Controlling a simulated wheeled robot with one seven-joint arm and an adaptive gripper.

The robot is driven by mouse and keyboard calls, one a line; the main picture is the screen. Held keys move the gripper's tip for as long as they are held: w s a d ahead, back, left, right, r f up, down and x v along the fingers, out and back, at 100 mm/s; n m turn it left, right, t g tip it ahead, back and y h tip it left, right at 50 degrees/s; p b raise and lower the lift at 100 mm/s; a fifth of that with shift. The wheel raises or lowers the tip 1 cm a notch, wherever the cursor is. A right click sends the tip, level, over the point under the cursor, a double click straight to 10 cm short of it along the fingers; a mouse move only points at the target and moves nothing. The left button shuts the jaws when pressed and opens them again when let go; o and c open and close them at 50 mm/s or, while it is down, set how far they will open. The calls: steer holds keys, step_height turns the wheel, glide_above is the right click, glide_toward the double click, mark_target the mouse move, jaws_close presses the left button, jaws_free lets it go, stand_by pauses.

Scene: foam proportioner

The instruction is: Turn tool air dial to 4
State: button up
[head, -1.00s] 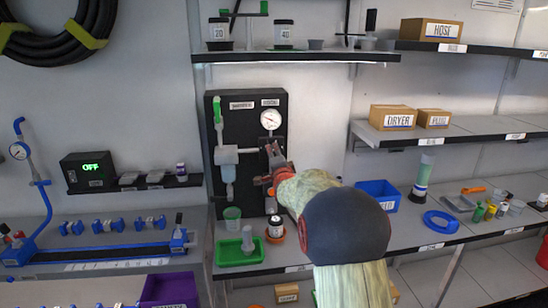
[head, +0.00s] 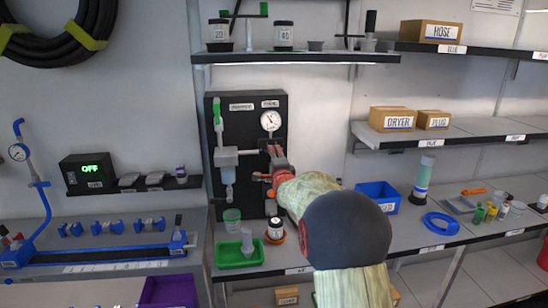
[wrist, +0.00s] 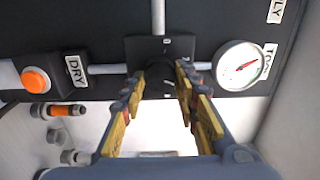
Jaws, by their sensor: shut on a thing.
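The tool air dial (wrist: 158,82) is a dark knob on a black plate, with a small white mark above it in the wrist view. My gripper (wrist: 164,74) is shut on the dial, with its yellow-edged fingers on either side hiding much of it. The dial's pointer and most of its numbers cannot be read. A round white gauge (wrist: 238,68) with a red needle, beside a TOOL label, is right of the dial. In the head view my gripper (head: 272,158) is at the black panel (head: 247,103), below the gauge (head: 270,121), and hides the dial.
An orange button (wrist: 36,79) and a DRY block (wrist: 76,69) are left of the dial. A grey filter unit (head: 227,157) hangs on the panel's left. Below are a green tray (head: 240,257) and a black-lidded jar (head: 275,229). A blue bin (head: 378,193) is to the right.

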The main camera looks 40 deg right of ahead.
steer(key=o, duration=1.2)
steer(key=shift+c, duration=0.2)
steer(key=v, duration=1.2)
steer(key=shift+d, duration=0.1)
